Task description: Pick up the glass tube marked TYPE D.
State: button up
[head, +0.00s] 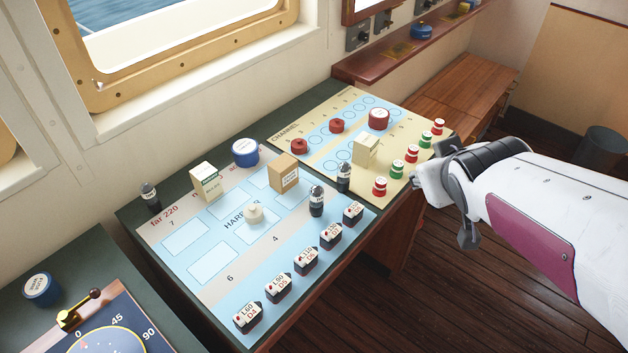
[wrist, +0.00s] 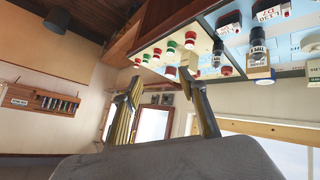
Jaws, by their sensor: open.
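I cannot make out a glass tube marked TYPE D in either view. In the wrist view, several small dark and coloured upright items stand in a wooden rack (wrist: 45,102) on the far left wall; they are too small to tell what they are or to read. My gripper (head: 432,185) is at the right of the head view, beside the right edge of the chart table. In the wrist view its two fingers (wrist: 163,78) are spread apart with nothing held between them.
The blue harbour chart (head: 215,265) bears several dark labelled blocks, a dark bottle (head: 317,203) and a cardboard box (head: 284,172). The yellow channel chart (head: 315,150) bears red and green pieces. A wooden bench (head: 465,85) stands behind. Open floor lies below my arm.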

aim_at(349, 212)
jog(key=w+f+n+t+y, duration=0.2)
jog(key=w+f+n, duration=0.1)
jog(key=w, duration=0.5)
jog(key=w+a+f+n+y, duration=0.1)
jog(key=a+f+y, duration=0.1)
jog(key=f, duration=0.1)
jog(key=w+a+f+n+y, duration=0.2)
jog(key=a+f+y, duration=0.1)
jog(key=w+a+f+n+y, duration=0.1)
jog(key=a+f+y, duration=0.1)
jog(key=a, duration=0.1)
jog(key=shift+w+f+n+y, duration=0.25)
jog(key=shift+f+n+y, duration=0.05)
jog(key=shift+f, duration=0.1)
jog(key=s+a+y, duration=0.1)
jog(key=y, duration=0.1)
jog(key=s+a+f+y, duration=0.1)
jog(key=s+a, duration=0.1)
jog(key=s+a+f+n+g+y, duration=0.1)
jog(key=y, duration=0.1)
jog(key=shift+s+a+f+y, duration=0.2)
jog(key=shift+s+f+y, duration=0.05)
jog(key=shift+y, duration=0.05)
jog(key=shift+s+a+r+y, duration=0.1)
jog(key=shift+s+a+y, duration=0.1)
jog(key=shift+s+y, duration=0.4)
jog(key=shift+s+a+y, duration=0.2)
jog(key=shift+s+y, duration=0.3)
jog(key=shift+s, duration=0.1)
jog(key=shift+a, duration=0.1)
